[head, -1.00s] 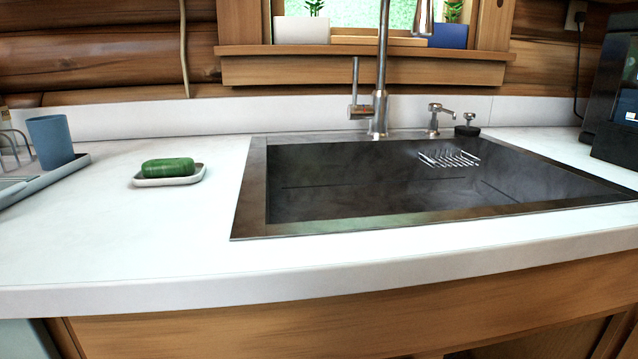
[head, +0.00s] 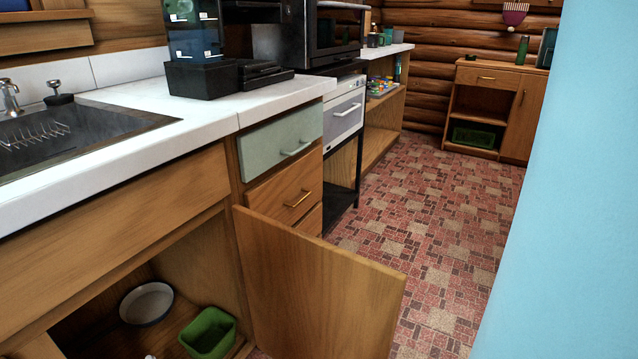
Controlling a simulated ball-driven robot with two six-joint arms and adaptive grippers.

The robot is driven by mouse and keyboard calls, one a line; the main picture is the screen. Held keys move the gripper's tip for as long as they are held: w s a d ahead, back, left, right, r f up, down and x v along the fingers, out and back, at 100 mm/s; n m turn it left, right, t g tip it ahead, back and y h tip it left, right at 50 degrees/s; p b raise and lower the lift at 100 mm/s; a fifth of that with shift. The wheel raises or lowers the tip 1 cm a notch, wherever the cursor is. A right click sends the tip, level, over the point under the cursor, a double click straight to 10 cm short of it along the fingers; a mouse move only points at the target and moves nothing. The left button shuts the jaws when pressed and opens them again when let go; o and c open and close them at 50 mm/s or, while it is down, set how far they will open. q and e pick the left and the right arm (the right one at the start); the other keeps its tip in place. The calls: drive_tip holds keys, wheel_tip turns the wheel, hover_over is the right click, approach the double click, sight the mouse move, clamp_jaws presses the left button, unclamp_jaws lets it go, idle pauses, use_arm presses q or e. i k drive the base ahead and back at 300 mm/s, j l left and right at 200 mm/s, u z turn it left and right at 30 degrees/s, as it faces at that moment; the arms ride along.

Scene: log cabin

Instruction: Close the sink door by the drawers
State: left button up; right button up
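The sink door (head: 315,285) by the drawers is a wooden panel. It stands wide open, swung out from the cabinet beside the drawers (head: 285,190), its far edge over the floor. The open sink cabinet shows a white bowl (head: 146,303) and a green bin (head: 208,334) inside. The door's handle is not visible from this side. Part of the sink (head: 70,135) shows at the left. Neither of my grippers is in the head view.
A black appliance (head: 200,77) stands on the white counter (head: 225,109). A white-fronted oven (head: 343,113) is beyond the drawers. A light blue surface (head: 575,200) fills the right side close by. The tiled floor (head: 430,220) between is clear.

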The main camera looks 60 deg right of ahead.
sight(309, 296)
drive_tip(key=l+u, duration=0.1)
drive_tip(key=l, duration=0.35)
drive_tip(key=k+l, duration=0.15)
drive_tip(key=l, duration=0.35)
drive_tip(key=l+u, duration=0.15)
drive_tip(key=l, duration=0.3)
drive_tip(key=k+l, duration=0.15)
drive_tip(key=l, duration=0.3)
drive_tip(key=k+l+u, duration=0.15)
drive_tip(key=l, duration=0.3)
drive_tip(key=k+l, duration=0.1)
drive_tip(key=l, duration=0.35)
drive_tip(key=k+l+u, duration=0.15)
drive_tip(key=l, duration=0.3)
